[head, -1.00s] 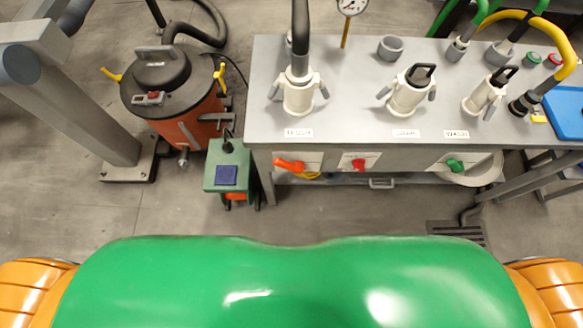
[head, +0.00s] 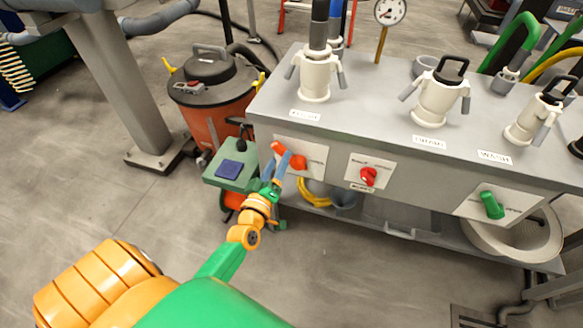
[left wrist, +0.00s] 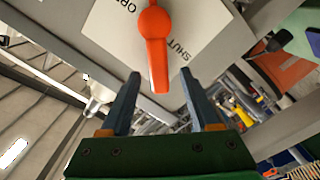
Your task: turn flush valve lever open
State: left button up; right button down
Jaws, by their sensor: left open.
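An orange lever (head: 289,155) sits on a white plate (head: 314,157) at the left end of the grey bench front. It slants in the head view. In the left wrist view the orange lever (left wrist: 157,50) lies beside the word SHUT, with part of OPEN at the plate's top. My left gripper (head: 276,168) is open at this lever. In the left wrist view, its two blue-grey fingers (left wrist: 163,86) stand on either side of the lever's free end, with gaps on both sides. Contact does not show. My right gripper is out of view.
A red knob (head: 368,176) and a green lever (head: 492,205) are farther right on the bench front (head: 420,185). A green box (head: 230,170) stands beside the bench's left end, near my arm. An orange vacuum (head: 212,105) is behind it. Open floor lies in front.

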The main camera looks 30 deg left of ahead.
pick_arm(q)
jog(key=shift+x, duration=0.9)
jog(key=shift+w+a, duration=0.1)
jog(key=shift+w, duration=0.4)
jog(key=c, duration=0.3)
grip_shut()
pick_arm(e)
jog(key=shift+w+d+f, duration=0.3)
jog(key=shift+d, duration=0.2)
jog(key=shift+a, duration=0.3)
pick_arm(q)
jog(key=shift+f, duration=0.15)
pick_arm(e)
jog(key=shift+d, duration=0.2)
